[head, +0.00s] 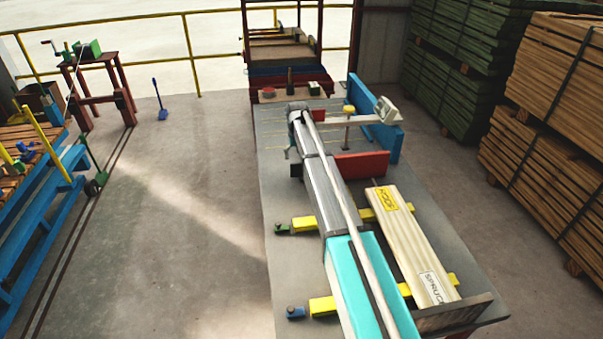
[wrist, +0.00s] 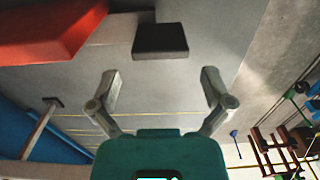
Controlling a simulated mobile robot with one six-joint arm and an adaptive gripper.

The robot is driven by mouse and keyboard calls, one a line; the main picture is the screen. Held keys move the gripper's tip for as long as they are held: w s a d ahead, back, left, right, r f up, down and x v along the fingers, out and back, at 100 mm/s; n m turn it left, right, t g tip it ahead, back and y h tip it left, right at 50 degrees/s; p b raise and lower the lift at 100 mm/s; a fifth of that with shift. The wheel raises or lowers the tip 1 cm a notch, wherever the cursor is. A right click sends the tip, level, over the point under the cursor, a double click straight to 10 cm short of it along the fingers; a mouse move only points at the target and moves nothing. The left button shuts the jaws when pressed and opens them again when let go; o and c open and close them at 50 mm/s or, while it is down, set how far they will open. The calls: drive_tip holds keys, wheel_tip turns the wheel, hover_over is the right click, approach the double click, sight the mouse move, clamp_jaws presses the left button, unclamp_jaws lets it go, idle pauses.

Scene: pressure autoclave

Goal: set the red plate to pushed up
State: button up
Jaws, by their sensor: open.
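The red plate (head: 362,163) stands on the grey table in the head view, right of my arm. Its left part is hidden behind the arm. It also shows at the upper left of the wrist view (wrist: 45,30). A dark block (wrist: 160,41) lies beside the plate's end at the top middle of the wrist view. It shows left of my arm in the head view (head: 296,170). Whether it joins the plate cannot be told. My gripper (wrist: 162,95) is open and empty, its fingers wide apart below the block in the wrist view. It is mostly hidden in the head view.
A spruce board (head: 415,250) lies right of my arm across yellow bars (head: 322,306). A blue fence (head: 385,141) and a thin post (head: 347,130) stand behind the plate. The floor left of the table (head: 185,220) is mostly clear.

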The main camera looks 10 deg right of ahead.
sight(298, 163)
drive_tip(key=shift+f+b, duration=2.85)
drive_tip(key=shift+f, duration=0.3)
